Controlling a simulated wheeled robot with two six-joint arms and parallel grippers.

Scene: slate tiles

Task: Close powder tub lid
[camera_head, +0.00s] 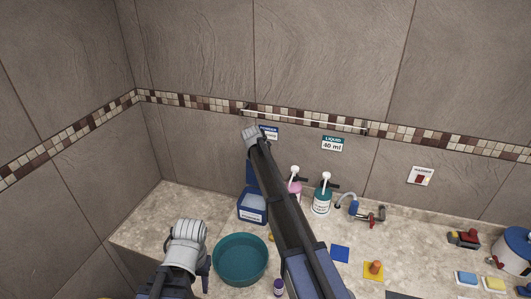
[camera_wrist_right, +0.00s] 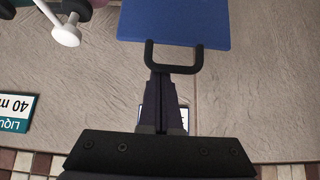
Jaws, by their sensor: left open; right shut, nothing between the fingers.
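The powder tub (camera_head: 252,212) is a blue box with a white label, standing on the counter near the wall. Its blue lid (camera_head: 251,176) is raised upright at the back of the tub, partly hidden by my right arm. In the right wrist view the blue lid (camera_wrist_right: 175,22) has a black U-shaped handle (camera_wrist_right: 174,69). My right gripper (camera_wrist_right: 164,76) is shut and empty, its tips at the handle's bar; I cannot tell whether they touch. In the head view its fingers are hidden. My left gripper (camera_head: 205,270) is open at the lower left, beside the green basin.
A green basin (camera_head: 241,260) stands in front of the tub. A pink pump bottle (camera_head: 295,188), a white liquid bottle (camera_head: 322,202) and a tap (camera_head: 372,215) stand to the right. A metal rail (camera_head: 310,118) runs along the wall above. The counter left of the tub is clear.

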